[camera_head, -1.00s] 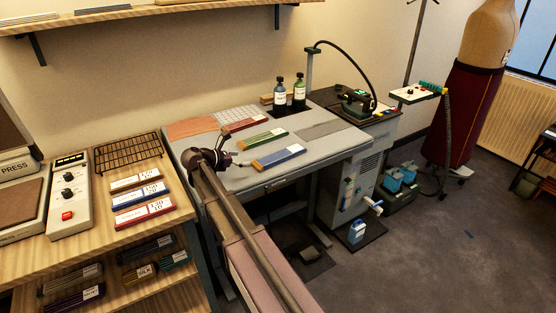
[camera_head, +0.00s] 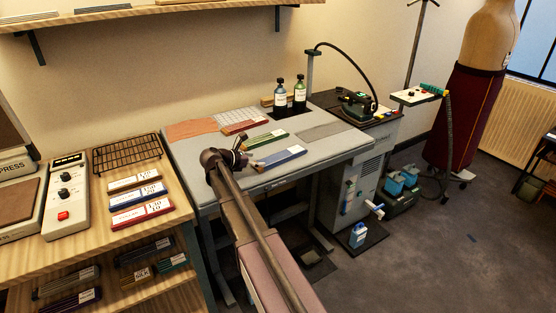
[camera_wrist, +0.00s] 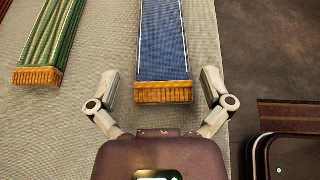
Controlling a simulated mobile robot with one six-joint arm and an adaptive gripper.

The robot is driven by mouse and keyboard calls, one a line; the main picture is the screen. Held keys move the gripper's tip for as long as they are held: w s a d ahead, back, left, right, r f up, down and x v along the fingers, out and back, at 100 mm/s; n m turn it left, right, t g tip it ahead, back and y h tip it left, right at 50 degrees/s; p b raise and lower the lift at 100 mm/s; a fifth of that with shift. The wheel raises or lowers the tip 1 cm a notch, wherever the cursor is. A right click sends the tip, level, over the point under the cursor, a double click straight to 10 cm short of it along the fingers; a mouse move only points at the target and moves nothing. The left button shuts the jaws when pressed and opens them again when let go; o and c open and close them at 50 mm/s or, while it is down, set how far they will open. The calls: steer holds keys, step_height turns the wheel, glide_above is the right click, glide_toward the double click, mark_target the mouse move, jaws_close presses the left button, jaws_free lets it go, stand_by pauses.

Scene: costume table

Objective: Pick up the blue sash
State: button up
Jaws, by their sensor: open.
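The blue sash (camera_head: 281,157) lies flat on the grey table, the nearest of three sashes there. In the wrist view the blue sash (camera_wrist: 163,40) runs away from me and ends in a tan fringe. My gripper (camera_wrist: 163,90) is open, with one finger on each side of the fringed end and a gap on both sides. In the head view my gripper (camera_head: 243,150) is at the sash's left end, partly hidden by my arm. Whether the fingertips touch the table is hard to tell.
A green sash (camera_head: 264,139) lies behind the blue one, and a red sash (camera_head: 243,127) further back. The grey table (camera_head: 215,142) ends close on the right in the wrist view. Bottles (camera_head: 299,94) stand at the back. A wooden shelf (camera_head: 178,190) with folded sashes is at left.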

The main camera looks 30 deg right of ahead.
mark_target(267, 161)
steer(key=b+x, duration=0.1)
steer(key=x, duration=0.2)
steer(key=shift+d+f+b, duration=0.2)
steer(key=shift+f+b, duration=0.2)
steer(key=shift+f, duration=0.05)
steer(key=shift+d+f, duration=0.15)
steer(key=shift+d, duration=0.45)
steer(key=c, duration=0.9)
